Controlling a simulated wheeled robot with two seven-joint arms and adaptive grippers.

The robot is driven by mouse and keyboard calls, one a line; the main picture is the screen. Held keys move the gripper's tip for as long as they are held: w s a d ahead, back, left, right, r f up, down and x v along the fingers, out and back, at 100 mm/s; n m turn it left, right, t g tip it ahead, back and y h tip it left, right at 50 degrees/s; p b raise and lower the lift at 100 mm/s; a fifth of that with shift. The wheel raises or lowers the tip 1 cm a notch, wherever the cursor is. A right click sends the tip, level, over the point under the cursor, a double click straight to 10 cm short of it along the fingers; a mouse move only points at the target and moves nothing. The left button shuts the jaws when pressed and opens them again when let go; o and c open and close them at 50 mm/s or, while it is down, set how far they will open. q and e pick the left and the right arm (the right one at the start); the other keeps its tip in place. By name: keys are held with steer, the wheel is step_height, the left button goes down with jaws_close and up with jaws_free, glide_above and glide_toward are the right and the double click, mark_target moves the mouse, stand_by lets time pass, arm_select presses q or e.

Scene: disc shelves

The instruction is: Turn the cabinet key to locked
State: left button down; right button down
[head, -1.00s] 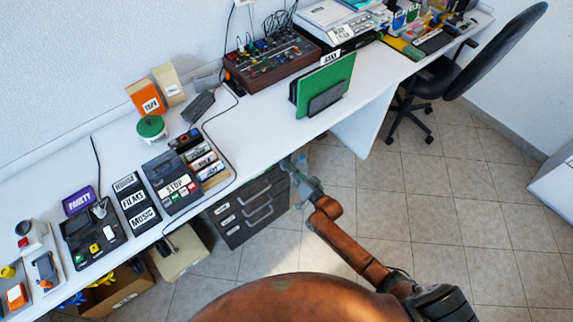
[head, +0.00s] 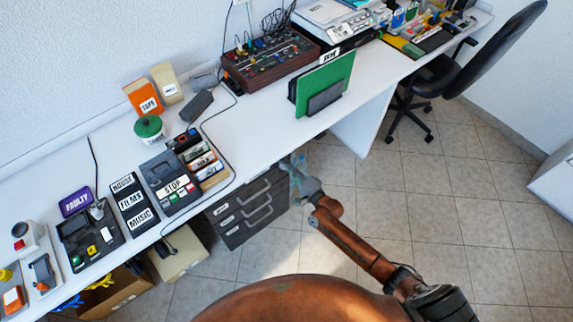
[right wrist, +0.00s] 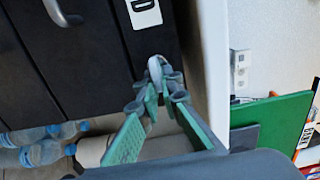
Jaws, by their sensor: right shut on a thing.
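The dark grey cabinet (head: 240,222) with several drawers stands under the white desk. My right gripper (head: 296,163) is at its upper right corner, just below the desk edge. In the right wrist view the cabinet front (right wrist: 90,65) fills the upper left. There the tips of my right gripper (right wrist: 158,88) are closed on the small pale key (right wrist: 155,68) at the cabinet front, near a white label. The fingers hide most of the key, and I cannot tell its exact angle. My left gripper is not in view.
The white desk (head: 255,125) runs above the cabinet, its edge close to my right gripper. A green panel (head: 325,82) stands on it. A cardboard box (head: 118,292) is under the desk at left. Bottles (right wrist: 40,153) lie beyond the cabinet.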

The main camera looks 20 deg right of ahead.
steer(key=shift+d+m, duration=0.1)
steer(key=shift+m, duration=0.2)
stand_by(0.4)
steer(key=c, duration=2.1)
jaws_free()
steer(key=shift+s, duration=0.2)
steer(key=v, duration=1.1)
steer(key=shift+s+d, duration=0.1)
steer(key=shift+s, duration=0.25)
